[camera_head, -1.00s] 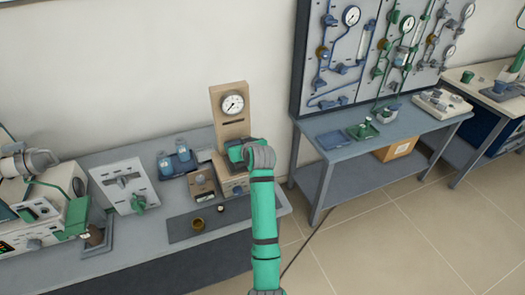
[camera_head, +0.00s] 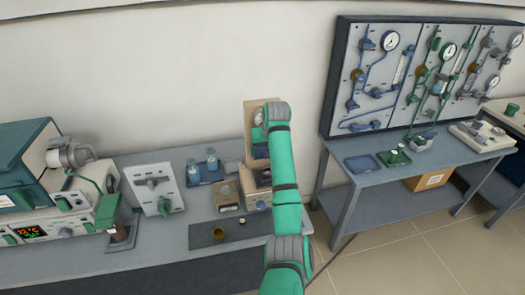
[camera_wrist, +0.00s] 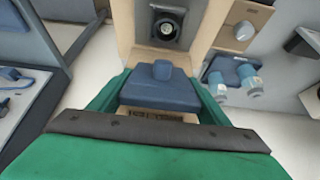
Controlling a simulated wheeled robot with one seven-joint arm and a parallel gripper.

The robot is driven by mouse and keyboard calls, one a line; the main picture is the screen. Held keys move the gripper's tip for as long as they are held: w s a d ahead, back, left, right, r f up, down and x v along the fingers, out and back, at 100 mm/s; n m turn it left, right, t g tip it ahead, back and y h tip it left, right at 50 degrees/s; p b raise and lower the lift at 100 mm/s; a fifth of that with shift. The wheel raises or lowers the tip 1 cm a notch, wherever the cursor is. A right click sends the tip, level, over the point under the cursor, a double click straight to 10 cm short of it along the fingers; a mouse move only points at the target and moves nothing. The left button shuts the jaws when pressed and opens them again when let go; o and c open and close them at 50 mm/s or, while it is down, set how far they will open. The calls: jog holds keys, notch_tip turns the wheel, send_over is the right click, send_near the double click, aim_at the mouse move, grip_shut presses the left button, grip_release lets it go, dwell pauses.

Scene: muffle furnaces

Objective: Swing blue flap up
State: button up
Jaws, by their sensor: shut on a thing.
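The blue flap (camera_wrist: 160,88), a flat plate with a rounded knob, sits between the two green fingers of my gripper (camera_wrist: 158,96) in the wrist view. My gripper is shut on it. In the head view, my gripper (camera_head: 262,132) is at the upright wooden panel (camera_head: 250,151), above the wooden box (camera_head: 252,189); my green arm covers most of the flap there. A dark opening in the box front shows below my gripper. In the wrist view, a dark square recess with a round pale centre (camera_wrist: 168,26) lies beyond the flap.
A small box with a knob (camera_head: 226,196) and blue-capped bottles (camera_head: 203,164) stand just left of the wooden box. A dark mat (camera_head: 225,232) with small cups lies in front. A switch panel (camera_head: 153,190) stands farther left. A gauge-board bench (camera_head: 410,165) is on the right.

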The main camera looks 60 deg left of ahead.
jog(key=shift+a, duration=0.1)
dwell(0.3)
jog(key=o, duration=1.5)
jog(key=shift+r, duration=0.1)
jog(key=v, duration=1)
jog(key=shift+r, duration=0.35)
